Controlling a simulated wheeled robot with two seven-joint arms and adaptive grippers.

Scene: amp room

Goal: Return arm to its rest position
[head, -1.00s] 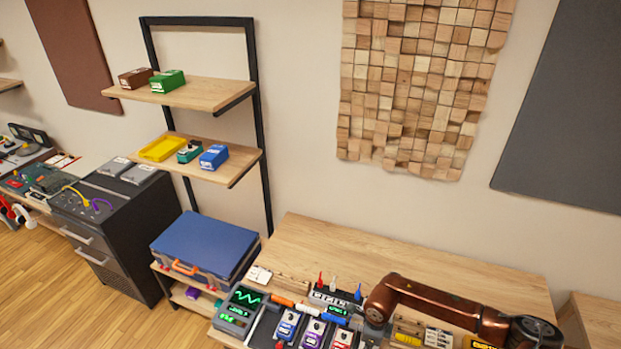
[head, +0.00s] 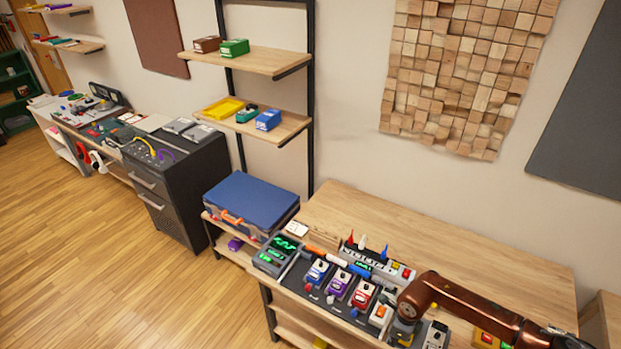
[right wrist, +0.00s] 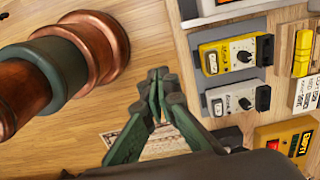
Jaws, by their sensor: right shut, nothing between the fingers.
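My right arm (head: 470,303) is copper-coloured and comes in from the lower right in the head view. Its upper bend stands over the right part of the pedal table (head: 420,240). The right gripper shows in the right wrist view (right wrist: 158,82) with its dark green fingers together and nothing between them. It is over a wooden surface, left of a yellow pedal (right wrist: 228,55) and a grey-white pedal (right wrist: 238,98), apart from both. My left gripper is in neither current view.
A pedalboard with blue (head: 318,271), purple (head: 338,284) and red (head: 363,294) pedals lies near the table's front edge. A blue case (head: 250,206) stands further left. The table's back is bare. Floor (head: 130,290) at left is clear.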

